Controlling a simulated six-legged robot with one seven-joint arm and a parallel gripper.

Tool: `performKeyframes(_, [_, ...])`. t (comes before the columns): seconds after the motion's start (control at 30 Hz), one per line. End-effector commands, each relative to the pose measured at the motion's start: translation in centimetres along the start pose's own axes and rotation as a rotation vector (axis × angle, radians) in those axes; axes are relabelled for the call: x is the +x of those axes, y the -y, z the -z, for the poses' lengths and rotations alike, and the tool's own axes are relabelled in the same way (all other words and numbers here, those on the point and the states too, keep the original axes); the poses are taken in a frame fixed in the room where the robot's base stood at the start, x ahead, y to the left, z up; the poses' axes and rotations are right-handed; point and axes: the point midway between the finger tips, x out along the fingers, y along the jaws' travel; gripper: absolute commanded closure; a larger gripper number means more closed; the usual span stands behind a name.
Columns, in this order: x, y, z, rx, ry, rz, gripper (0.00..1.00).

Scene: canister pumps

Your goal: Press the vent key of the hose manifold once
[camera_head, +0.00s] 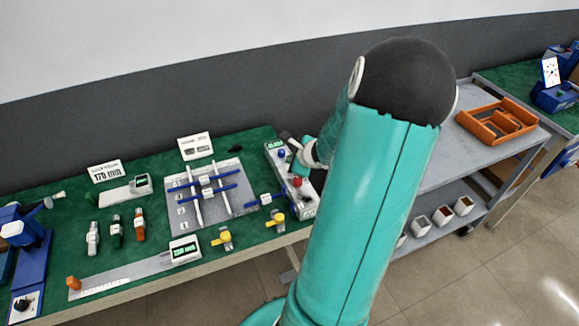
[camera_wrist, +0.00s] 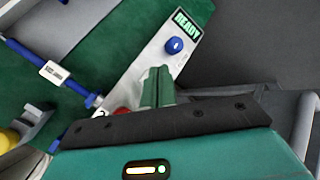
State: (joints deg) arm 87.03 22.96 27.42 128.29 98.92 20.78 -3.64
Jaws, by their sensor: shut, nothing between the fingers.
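A narrow light-grey panel with a green "READY" display (camera_wrist: 187,23) stands at the right end of the green bench; I take it to be the hose manifold (camera_head: 304,201). It carries a blue key (camera_wrist: 174,45) near the display and a red key (camera_wrist: 121,111) further along, partly hidden by my gripper. Both also show in the head view, the blue key (camera_head: 281,153) and the red key (camera_head: 296,181). I cannot read which is the vent key. My gripper (camera_wrist: 157,75) is shut and empty, over the panel between the two keys. Whether it touches the panel is unclear.
Yellow valves (camera_head: 224,239) sit near the front edge. A grey cart (camera_head: 438,163) with an orange tray (camera_head: 497,122) stands to the right.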

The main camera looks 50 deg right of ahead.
Motion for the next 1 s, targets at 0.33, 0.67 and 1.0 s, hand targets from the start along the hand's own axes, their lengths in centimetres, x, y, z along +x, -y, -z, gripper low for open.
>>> performKeyframes(0.33, [0.0, 0.0, 0.0, 0.0, 0.0, 0.0, 1.0])
performKeyframes(0.67, [0.0, 0.0, 0.0, 0.0, 0.0, 0.0, 1.0])
performKeyframes(1.0, [0.5, -0.4, 0.3, 0.0, 0.0, -0.002, 1.0])
